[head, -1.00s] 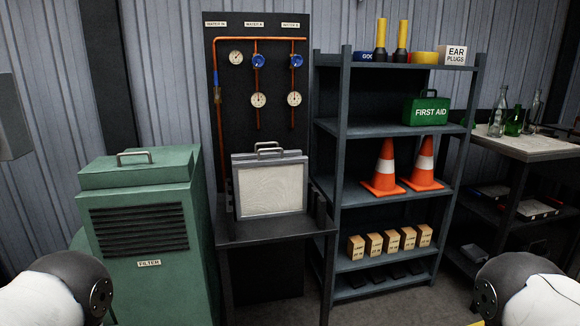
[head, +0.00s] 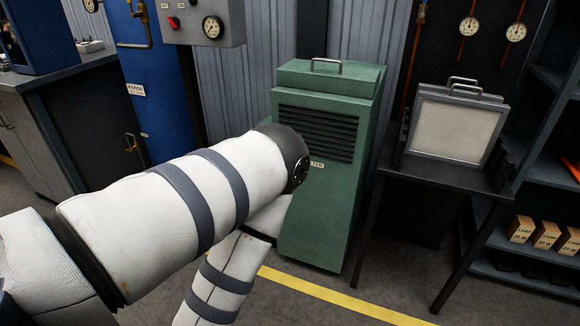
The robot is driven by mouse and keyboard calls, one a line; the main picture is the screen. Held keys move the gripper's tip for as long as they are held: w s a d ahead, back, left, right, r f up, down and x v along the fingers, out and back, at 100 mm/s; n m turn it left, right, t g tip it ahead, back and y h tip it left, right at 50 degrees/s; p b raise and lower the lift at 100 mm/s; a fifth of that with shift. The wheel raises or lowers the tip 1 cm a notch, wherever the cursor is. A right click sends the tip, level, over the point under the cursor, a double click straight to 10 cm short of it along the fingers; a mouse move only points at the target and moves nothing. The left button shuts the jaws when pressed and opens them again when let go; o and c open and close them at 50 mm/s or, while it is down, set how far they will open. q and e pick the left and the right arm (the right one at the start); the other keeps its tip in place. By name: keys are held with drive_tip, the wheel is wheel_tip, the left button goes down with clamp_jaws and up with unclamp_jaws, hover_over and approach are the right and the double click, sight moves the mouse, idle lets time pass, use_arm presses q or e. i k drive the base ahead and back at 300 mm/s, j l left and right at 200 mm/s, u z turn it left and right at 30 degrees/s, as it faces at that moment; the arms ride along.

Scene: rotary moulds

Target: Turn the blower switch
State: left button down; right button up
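A grey control box (head: 228,35) hangs at the top, left of centre, cut by the upper edge. It bears a red switch (head: 173,22) with a small label above it and a round dial (head: 212,27). The label is too small to read, so I cannot tell whether this is the blower switch. My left arm reaches in from the left across the middle, in front of the green cabinet and below the box. Neither gripper shows; my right arm is out of view.
A green filter cabinet (head: 325,185) stands in the centre, partly behind my arm. A blue cylinder or tank (head: 165,90) stands left of it. A dark table (head: 450,182) bears a framed filter panel (head: 455,128) at right. A yellow line (head: 340,299) crosses the floor.

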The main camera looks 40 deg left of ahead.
sight(173, 22)
drive_tip(key=u, duration=1.85)
